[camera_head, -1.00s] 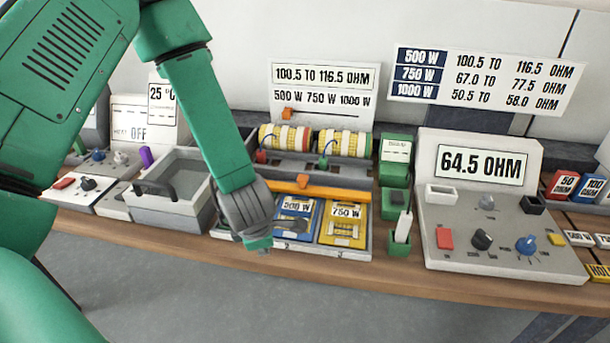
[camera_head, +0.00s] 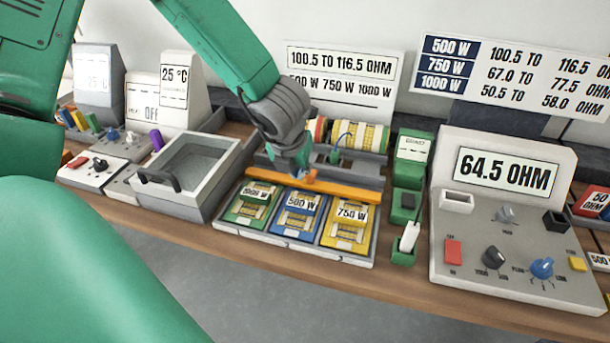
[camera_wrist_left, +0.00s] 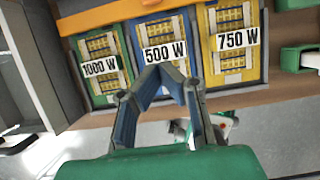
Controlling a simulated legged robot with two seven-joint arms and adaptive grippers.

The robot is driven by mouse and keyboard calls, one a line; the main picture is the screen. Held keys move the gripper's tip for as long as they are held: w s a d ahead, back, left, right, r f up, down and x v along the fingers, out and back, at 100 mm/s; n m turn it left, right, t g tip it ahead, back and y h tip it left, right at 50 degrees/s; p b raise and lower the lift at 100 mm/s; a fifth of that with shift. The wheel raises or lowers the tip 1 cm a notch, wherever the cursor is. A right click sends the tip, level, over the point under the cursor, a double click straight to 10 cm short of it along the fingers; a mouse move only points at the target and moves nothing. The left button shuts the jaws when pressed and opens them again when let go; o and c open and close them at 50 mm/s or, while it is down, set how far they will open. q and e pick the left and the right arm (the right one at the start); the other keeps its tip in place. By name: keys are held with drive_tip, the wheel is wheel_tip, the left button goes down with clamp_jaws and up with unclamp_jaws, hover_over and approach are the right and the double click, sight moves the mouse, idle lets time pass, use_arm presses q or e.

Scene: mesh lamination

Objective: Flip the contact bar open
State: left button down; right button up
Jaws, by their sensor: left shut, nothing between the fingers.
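The contact bar is a long orange bar (camera_head: 345,190) lying across the fixture, behind three labelled slots. A small orange knob (camera_head: 311,178) stands near its middle. My left gripper (camera_head: 303,176) is shut and empty, pointing down right at the knob; I cannot tell whether it touches. My right gripper is not in view.
The green 1000 W (camera_head: 251,207), blue 500 W and yellow 750 W (camera_head: 346,229) cards lie in front of the bar. Wire-wound coils (camera_head: 362,137) are behind it. A grey basin (camera_head: 200,165) stands left, a 64.5 OHM meter (camera_head: 505,172) right.

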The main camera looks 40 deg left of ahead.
use_arm(q)
approach(309, 186)
drive_tip(key=f, duration=0.1)
drive_tip(key=s+f, duration=0.1)
drive_tip(key=f, duration=0.1)
drive_tip(key=s+f, duration=0.1)
drive_tip(key=f, duration=0.1)
drive_tip(key=shift+d+f, duration=0.25)
drive_tip(key=w, duration=0.1)
drive_tip(key=w+a, duration=0.1)
drive_tip(key=shift+w+r+p, duration=0.2)
drive_tip(key=shift+w+p, duration=0.05)
drive_tip(key=shift+p, duration=0.15)
drive_tip(key=shift+w+a, duration=0.2)
drive_tip(key=shift+w, duration=0.45)
